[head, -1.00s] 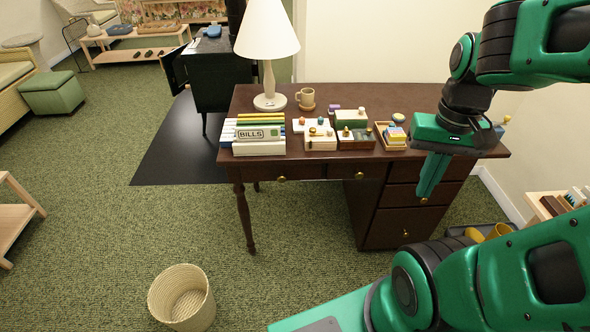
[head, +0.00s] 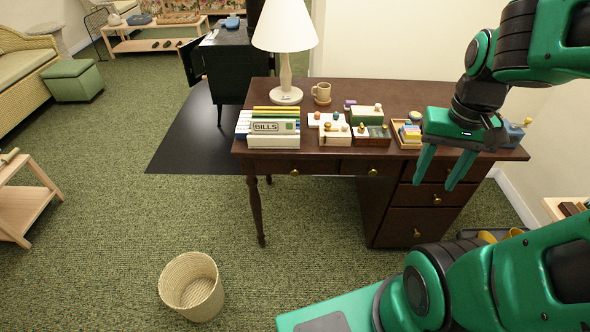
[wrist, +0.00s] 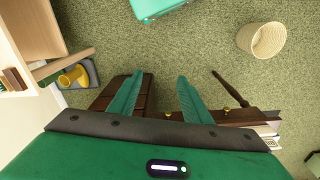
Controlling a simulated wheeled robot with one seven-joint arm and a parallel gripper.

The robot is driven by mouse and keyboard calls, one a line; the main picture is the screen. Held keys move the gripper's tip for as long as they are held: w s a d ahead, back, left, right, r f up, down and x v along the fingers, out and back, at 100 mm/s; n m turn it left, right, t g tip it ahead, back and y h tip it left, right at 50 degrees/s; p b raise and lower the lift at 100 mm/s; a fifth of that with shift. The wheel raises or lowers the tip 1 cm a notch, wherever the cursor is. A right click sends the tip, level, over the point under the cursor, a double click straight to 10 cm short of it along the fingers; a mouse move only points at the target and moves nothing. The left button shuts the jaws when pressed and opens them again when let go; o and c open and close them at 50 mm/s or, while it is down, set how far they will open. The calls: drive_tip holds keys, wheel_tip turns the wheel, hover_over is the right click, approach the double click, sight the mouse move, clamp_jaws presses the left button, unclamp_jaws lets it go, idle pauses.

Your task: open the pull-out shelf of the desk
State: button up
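The dark brown desk (head: 395,92) stands against the wall, with a front row of panels below its top. A left front panel (head: 320,167) and a middle one (head: 355,166) carry brass knobs and look closed. I cannot tell which part is the pull-out shelf. My green gripper (head: 436,184) is open and empty, pointing down in front of the desk's right side, and it covers part of the upper right front. In the wrist view the two fingers (wrist: 160,76) are spread apart, with the desk's drawer fronts (wrist: 143,100) and brass knobs beyond them.
A wicker basket (head: 192,287) stands on the carpet in front. Lower right drawers (head: 400,226) are closed. Carpet before the desk's left half is clear.

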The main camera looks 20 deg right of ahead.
drive_tip(key=w+a+f+n+t, duration=0.1)
drive_tip(key=w+f, duration=0.3)
drive_tip(key=w, duration=0.7)
drive_tip(key=n+t+y, duration=0.1)
drive_tip(key=t+y, duration=0.1)
drive_tip(key=t, duration=0.2)
approach(295, 171)
drive_tip(key=x, duration=0.9)
drive_tip(key=shift+w+f, duration=0.1)
drive_tip(key=shift+f, duration=0.15)
clamp_jaws()
